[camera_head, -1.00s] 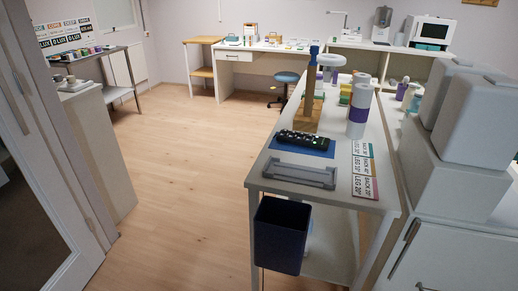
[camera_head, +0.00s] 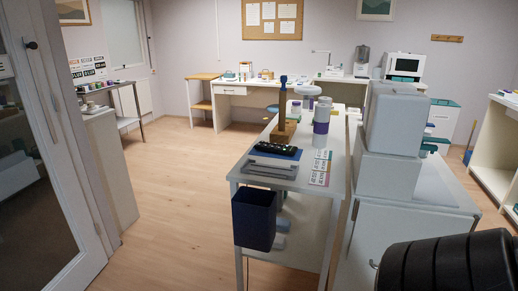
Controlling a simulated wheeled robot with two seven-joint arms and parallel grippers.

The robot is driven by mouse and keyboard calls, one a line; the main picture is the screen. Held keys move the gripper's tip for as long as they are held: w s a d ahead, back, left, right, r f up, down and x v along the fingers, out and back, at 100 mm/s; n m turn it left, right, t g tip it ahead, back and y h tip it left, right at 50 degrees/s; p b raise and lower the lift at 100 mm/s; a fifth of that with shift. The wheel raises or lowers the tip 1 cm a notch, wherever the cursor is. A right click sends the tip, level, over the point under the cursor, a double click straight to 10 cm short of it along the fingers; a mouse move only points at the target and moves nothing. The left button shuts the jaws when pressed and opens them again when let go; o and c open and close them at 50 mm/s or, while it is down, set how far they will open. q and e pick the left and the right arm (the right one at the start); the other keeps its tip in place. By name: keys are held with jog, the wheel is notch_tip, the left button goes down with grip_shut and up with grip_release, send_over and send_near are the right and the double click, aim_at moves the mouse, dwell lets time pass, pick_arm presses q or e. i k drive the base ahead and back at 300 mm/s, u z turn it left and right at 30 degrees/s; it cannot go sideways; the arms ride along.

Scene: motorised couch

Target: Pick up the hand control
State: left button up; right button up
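The hand control (camera_head: 276,149), a dark handset with buttons, lies on a blue mat near the front of a long white table (camera_head: 329,202). A grey tray (camera_head: 270,167) is just in front of it. Neither of my grippers is in view, and nothing is seen touching the hand control.
A dark blue bin (camera_head: 254,220) hangs at the table's front. A wooden stand (camera_head: 284,133) and white-purple cylinders (camera_head: 321,135) stand behind the hand control. A white cabinet with grey boxes (camera_head: 394,122) is close on the right. The wooden floor (camera_head: 180,190) at left is clear.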

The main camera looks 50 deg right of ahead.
aim_at(290, 151)
jog(key=z, duration=0.15)
jog(key=i, duration=2.5)
jog(key=z, duration=0.9)
jog(key=i, duration=1.55)
jog(key=z, duration=1.95)
jog(key=i, duration=0.75)
jog(key=z, duration=0.65)
